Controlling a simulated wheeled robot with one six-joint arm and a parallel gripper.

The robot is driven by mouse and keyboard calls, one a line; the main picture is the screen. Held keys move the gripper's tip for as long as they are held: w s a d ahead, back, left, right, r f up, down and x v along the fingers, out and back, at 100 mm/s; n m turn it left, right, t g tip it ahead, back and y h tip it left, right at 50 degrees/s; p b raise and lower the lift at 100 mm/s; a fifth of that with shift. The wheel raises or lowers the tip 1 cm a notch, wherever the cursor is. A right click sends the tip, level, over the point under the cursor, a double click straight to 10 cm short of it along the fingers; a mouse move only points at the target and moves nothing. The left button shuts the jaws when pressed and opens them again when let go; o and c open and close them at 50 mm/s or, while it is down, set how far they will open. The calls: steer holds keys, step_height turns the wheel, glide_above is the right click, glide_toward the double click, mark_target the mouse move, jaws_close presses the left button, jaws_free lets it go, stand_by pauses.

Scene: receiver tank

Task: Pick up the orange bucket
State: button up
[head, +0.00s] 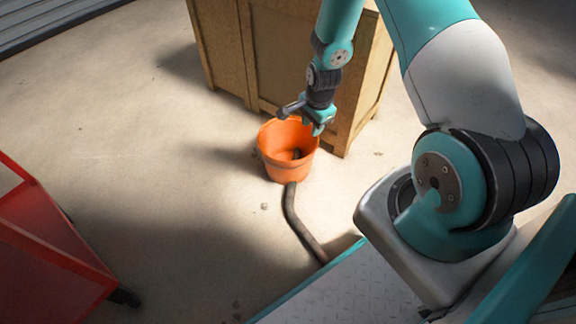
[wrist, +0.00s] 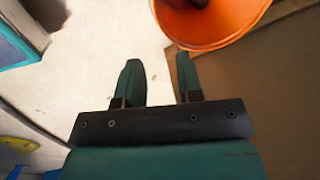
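The orange bucket (head: 284,173) stands upright on the floor in the head view, close to the front of a wooden crate. Something dark shows inside it. My gripper (head: 307,115) is above the bucket's far rim in the head view; whether it touches the rim I cannot tell. In the wrist view the two fingers of my gripper (wrist: 158,62) are apart with bare floor showing between them. The bucket (wrist: 212,35) is at the top edge of the wrist view, beyond the fingertips and partly cut off. Nothing is between the fingers.
The wooden crate (head: 225,50) stands directly behind the bucket. A dark bent hose or pipe (head: 293,213) lies on the floor from the bucket towards my base. A red cart (head: 45,250) stands at the left. The floor between cart and bucket is mostly clear.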

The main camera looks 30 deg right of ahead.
mark_target(305, 157)
steer(key=f+b, duration=0.2)
steer(key=f, duration=0.2)
steer(key=w+f+b, duration=0.1)
steer(key=f+b, duration=0.1)
steer(key=f, duration=0.2)
steer(key=f+b, duration=0.2)
steer(key=f, duration=0.2)
steer(key=shift+w+f+b, duration=0.2)
steer(key=shift+f+b, duration=0.1)
steer(key=shift+b, duration=0.05)
steer(key=f+b, duration=0.4)
steer(key=f, duration=0.1)
steer(key=shift+w+a+f, duration=0.1)
steer(key=shift+w, duration=0.1)
jaws_close()
